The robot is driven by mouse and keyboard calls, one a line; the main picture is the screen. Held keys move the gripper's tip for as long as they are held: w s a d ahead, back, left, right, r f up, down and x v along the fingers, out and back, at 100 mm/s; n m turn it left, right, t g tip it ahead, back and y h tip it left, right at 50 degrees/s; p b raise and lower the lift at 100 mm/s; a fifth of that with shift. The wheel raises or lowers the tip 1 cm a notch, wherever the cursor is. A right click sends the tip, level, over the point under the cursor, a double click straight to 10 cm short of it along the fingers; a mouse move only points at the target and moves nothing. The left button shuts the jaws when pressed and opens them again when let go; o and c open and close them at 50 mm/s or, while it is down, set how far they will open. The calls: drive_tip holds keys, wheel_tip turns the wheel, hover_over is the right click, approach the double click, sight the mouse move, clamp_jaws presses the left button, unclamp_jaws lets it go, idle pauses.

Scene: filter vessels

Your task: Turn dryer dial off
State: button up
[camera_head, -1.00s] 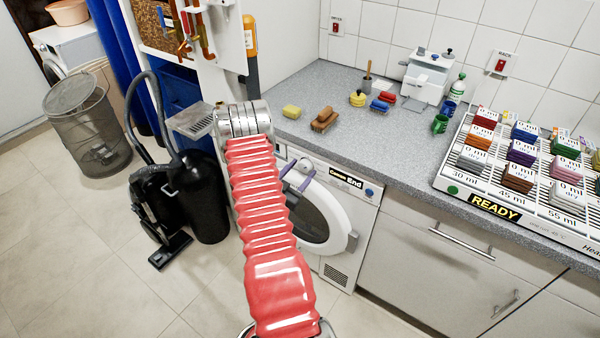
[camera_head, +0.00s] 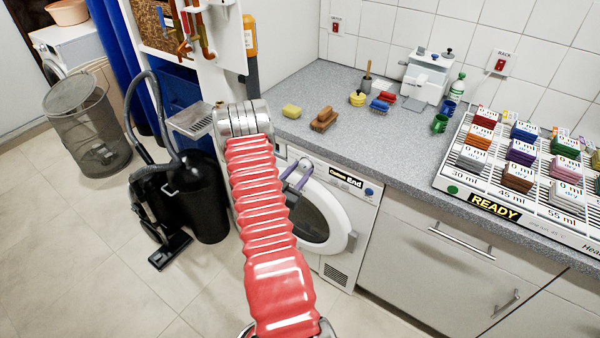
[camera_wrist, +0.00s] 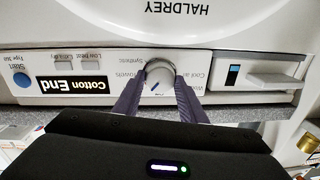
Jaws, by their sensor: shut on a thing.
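The dryer (camera_head: 330,215) is a white front-loader with a round door under the grey worktop in the head view. Its panel has a display reading "Cotton End" (camera_wrist: 78,86). In the wrist view, upside down, the silver dial (camera_wrist: 160,76) has a dark pointer line angled toward the lower left. My gripper (camera_wrist: 158,92) is shut on the dial, one purple-grey finger on each side. In the head view my gripper (camera_head: 297,176) shows at the dryer panel, and my red arm hides the dial there.
A blue start button (camera_wrist: 22,80) and a drawer handle (camera_wrist: 265,80) flank the dial. The worktop above holds sponges, brushes (camera_head: 323,120) and a "READY" rack (camera_head: 470,200). A black vacuum cleaner (camera_head: 195,195) stands left of the dryer.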

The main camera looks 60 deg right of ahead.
drive_tip(key=n, duration=0.4)
drive_tip(key=shift+w+d+r, duration=0.1)
drive_tip(key=shift+w+n, duration=0.1)
drive_tip(key=shift+n, duration=1.8)
drive_tip(key=o, duration=1.1)
drive_tip(key=shift+y, duration=0.3)
drive_tip(key=shift+c, duration=0.2)
drive_tip(key=w+a, duration=0.1)
drive_tip(key=a, duration=1.2)
drive_tip(key=shift+w+a+r, duration=0.2)
drive_tip(key=shift+a, duration=0.2)
